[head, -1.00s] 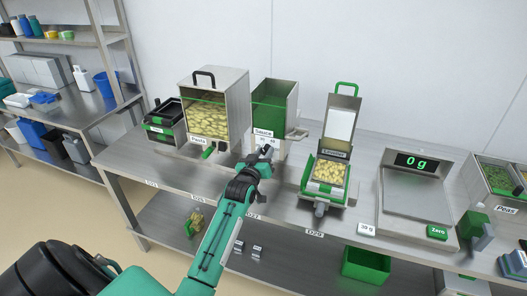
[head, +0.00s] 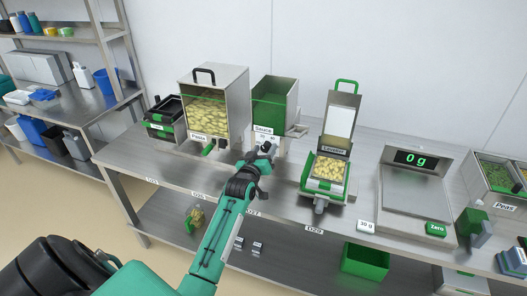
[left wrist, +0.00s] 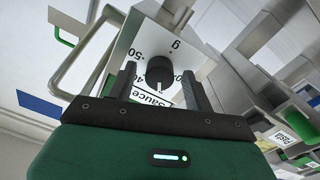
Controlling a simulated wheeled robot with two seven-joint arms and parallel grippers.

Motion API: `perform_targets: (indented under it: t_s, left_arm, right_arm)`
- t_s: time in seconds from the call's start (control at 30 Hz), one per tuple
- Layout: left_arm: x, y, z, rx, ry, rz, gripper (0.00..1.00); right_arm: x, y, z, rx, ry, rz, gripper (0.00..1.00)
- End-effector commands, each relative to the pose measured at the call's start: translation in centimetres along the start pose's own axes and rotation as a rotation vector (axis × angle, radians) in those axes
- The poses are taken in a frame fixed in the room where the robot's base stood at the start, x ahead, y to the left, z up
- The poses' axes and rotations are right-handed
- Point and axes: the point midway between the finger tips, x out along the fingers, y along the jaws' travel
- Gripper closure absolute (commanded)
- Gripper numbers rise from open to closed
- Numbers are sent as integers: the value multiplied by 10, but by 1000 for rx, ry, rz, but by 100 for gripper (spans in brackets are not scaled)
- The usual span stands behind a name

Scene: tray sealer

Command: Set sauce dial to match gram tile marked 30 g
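The sauce dispenser (head: 275,100) is a green-sided hopper with a "Sauce" label (head: 263,129) at its front. Its black dial (left wrist: 160,72) sits on a white scale plate in the left wrist view, where a "50" and a "g" show. A pale mark is on the dial's face, but I cannot tell which number it points to. My left gripper (head: 266,151) is at the dispenser's front; in the left wrist view its fingers (left wrist: 158,82) stand apart on either side of the dial. The tile marked "30 g" (head: 366,225) is at the table's front edge. My right gripper does not show.
The pasta dispenser (head: 211,105) stands left of the sauce dispenser. A peas bin (head: 498,175) is at the far right.

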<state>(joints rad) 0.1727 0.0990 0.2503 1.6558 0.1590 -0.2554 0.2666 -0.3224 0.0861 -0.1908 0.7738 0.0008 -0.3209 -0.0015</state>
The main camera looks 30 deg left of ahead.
Motion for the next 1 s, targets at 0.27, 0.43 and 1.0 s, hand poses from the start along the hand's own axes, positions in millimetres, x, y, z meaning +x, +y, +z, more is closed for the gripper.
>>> perform_targets:
  t_s: [0.27,0.43,1.0]
  left_arm:
    - [-10,0,1,0,-1,0,48]
    - [-39,0,3,0,-2,0,48]
    - [-132,-1,1,0,-1,-1,48]
  right_arm:
    - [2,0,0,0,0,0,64]
    - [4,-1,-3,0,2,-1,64]
    - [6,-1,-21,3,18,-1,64]
